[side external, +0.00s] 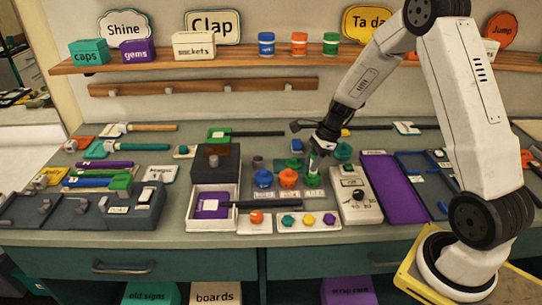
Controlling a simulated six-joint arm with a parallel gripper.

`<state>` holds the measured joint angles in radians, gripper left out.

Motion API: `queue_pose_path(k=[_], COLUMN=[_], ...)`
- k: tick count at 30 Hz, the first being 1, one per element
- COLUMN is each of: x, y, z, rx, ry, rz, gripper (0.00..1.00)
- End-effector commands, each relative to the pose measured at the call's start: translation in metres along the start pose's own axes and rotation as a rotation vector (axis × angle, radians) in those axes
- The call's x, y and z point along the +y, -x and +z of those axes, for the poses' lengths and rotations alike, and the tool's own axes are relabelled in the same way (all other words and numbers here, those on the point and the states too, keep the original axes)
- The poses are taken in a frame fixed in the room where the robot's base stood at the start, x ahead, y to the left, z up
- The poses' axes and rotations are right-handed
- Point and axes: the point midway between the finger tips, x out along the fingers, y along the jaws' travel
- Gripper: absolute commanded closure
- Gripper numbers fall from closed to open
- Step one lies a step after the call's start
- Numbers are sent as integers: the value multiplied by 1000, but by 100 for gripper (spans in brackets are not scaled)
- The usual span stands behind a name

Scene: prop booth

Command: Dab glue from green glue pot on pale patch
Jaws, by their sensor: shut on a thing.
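The green glue pot (312,181) stands on the bench at the right end of a row, beside an orange pot (288,178) and a blue pot (263,178). My gripper (319,148) points down just above the green pot. It is shut on a slim, pale green brush-like tool (314,162), whose lower end meets the pot's top. I cannot tell how deep the tip sits. A purple piece with a pale patch (210,204) lies in the open white drawer (197,222) to the left.
A white strip with coloured knobs (309,222) lies in front. A dark box (216,163) stands behind the drawer. Long-handled signs lie at the back.

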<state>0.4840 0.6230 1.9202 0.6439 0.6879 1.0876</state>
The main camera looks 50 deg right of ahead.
Motion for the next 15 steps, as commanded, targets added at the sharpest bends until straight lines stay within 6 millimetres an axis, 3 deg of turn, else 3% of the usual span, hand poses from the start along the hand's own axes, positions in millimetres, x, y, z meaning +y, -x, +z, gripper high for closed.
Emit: queue_pose_path(k=[7, 15], x=[2, 1], y=[0, 14], z=[0, 5], rx=[2, 1], ry=[-1, 0], rz=[4, 2], gripper=[100, 100])
